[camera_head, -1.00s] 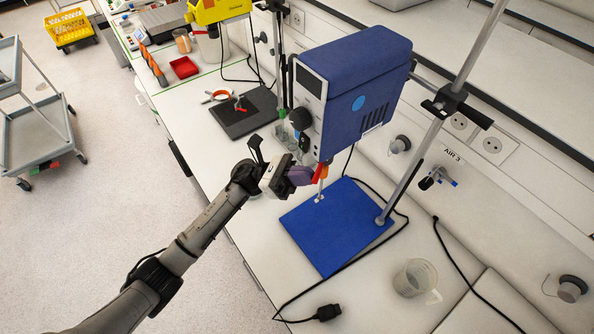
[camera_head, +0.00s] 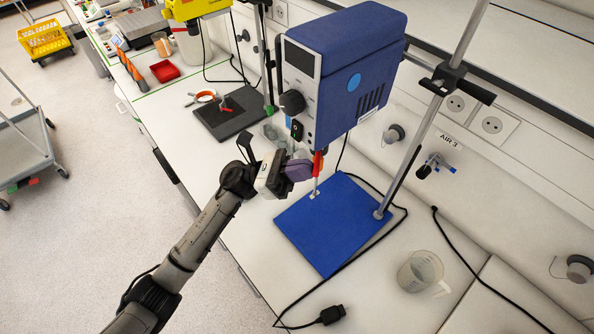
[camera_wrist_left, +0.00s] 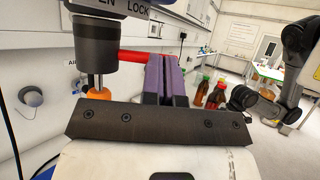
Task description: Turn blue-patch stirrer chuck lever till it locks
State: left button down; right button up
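The blue-patch stirrer (camera_head: 345,75) hangs on a stand above a blue base plate (camera_head: 335,235). Its dark chuck (camera_wrist_left: 96,42) is in the left wrist view, with an orange part (camera_wrist_left: 98,92) below it. A label with "LOCK" (camera_wrist_left: 120,8) shows above. The red lever (camera_wrist_left: 133,57) sticks out sideways from the chuck; it also shows in the head view (camera_head: 318,162). My left gripper (camera_head: 299,170) is beside it. Its purple fingers (camera_wrist_left: 166,75) are together, at the lever's outer part, which they partly hide. I see no lever clasped between them. My right gripper is not seen.
A clear beaker (camera_head: 420,270) and a black plug (camera_head: 332,314) lie right of and in front of the base plate. A slanting stand rod (camera_head: 425,140) rises at right. A yellow stirrer (camera_head: 198,8) stands farther back. Several bottles (camera_wrist_left: 212,92) show in the wrist view.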

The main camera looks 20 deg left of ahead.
pick_arm(q)
jog(key=shift+s+d+r, duration=0.2)
jog(key=shift+d, duration=0.05)
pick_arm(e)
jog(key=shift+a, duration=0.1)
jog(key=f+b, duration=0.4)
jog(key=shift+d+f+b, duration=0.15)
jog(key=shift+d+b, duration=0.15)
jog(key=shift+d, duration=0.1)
pick_arm(q)
jog(key=v, duration=1.4)
jog(key=shift+w+a, duration=0.15)
jog(key=shift+a, duration=0.05)
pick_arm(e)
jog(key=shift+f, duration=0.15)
pick_arm(q)
jog(key=shift+f, duration=0.1)
